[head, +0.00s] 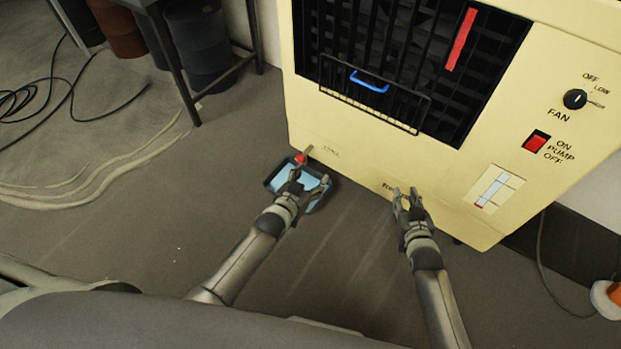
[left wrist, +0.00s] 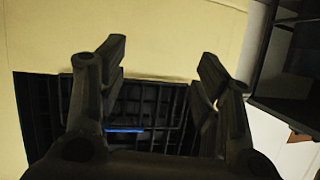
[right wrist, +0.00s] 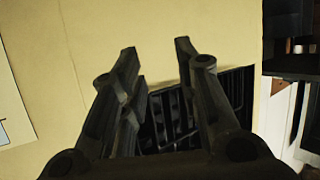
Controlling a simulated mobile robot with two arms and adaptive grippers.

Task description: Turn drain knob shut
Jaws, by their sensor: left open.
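The drain knob (head: 299,158) is small and red, low on the front left corner of the cream cooler (head: 340,143). My left gripper (head: 311,178) is open just below and right of the knob in the head view, with one finger close to it. I cannot tell whether they touch. In the left wrist view the open fingers (left wrist: 162,50) are wide apart with nothing between them, and the knob does not show. My right gripper (head: 406,192) is open and empty in front of the cooler's lower front; its fingers (right wrist: 156,48) are apart in the right wrist view.
A dark tray (head: 329,197) with blue water lies on the floor under the knob, partly behind my left gripper. The fan knob (head: 575,99), red pump switch (head: 536,141) and level gauge (head: 496,189) are on the cooler's right side. Cables (head: 60,85) lie at the left.

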